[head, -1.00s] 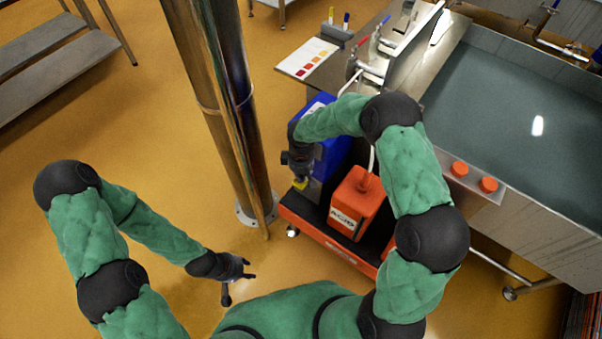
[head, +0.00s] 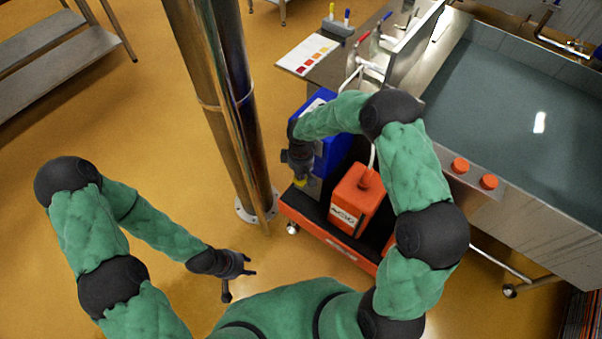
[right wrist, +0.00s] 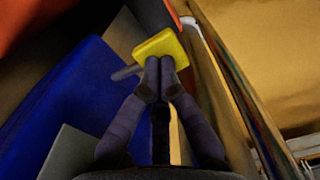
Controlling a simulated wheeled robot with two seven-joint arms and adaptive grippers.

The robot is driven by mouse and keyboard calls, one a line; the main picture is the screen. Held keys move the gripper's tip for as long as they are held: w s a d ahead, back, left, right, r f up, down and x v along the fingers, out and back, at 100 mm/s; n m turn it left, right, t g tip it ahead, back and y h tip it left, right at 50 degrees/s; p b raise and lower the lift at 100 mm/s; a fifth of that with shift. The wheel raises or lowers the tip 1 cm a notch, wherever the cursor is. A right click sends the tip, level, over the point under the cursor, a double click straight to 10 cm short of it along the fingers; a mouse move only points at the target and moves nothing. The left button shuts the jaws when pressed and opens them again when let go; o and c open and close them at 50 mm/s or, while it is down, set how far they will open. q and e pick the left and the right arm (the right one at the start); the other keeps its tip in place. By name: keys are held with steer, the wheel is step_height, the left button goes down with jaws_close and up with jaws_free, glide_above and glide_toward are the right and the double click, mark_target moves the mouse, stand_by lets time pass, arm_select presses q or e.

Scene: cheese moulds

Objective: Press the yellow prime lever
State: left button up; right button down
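The yellow prime lever (head: 300,183) shows as a small yellow spot at the near left of the red cart in the head view. It is a square yellow pad (right wrist: 160,45) in the right wrist view. My right gripper (right wrist: 159,72) is shut, with its two fingertips together at the pad's near edge and overlapping it. I cannot tell whether they touch it. In the head view my right gripper (head: 299,174) points down over the lever and partly hides it. My left gripper (head: 240,274) hangs over the floor at lower centre, its fingers apart and empty.
The red cart (head: 340,245) carries an orange acid canister (head: 357,200) and a blue container (head: 333,150) close beside my right gripper. A steel column (head: 222,110) stands left of the cart. A steel vat (head: 520,110) is on the right.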

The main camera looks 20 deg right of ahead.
mark_target(297, 182)
arm_select(q)
steer(key=shift+f, duration=0.1)
arm_select(e)
steer(key=shift+a+f, duration=0.1)
steer(key=shift+f, duration=0.05)
arm_select(q)
steer(key=shift+f+b, duration=0.95)
steer(key=shift+b, duration=0.1)
arm_select(e)
steer(key=shift+s+a+f, duration=0.15)
steer(key=shift+f, duration=0.45)
steer(key=shift+s+a+f, duration=0.15)
steer(key=shift+s+f, duration=0.05)
steer(key=shift+f, duration=0.45)
steer(key=shift+s+a+f, duration=0.15)
steer(key=shift+f, duration=0.45)
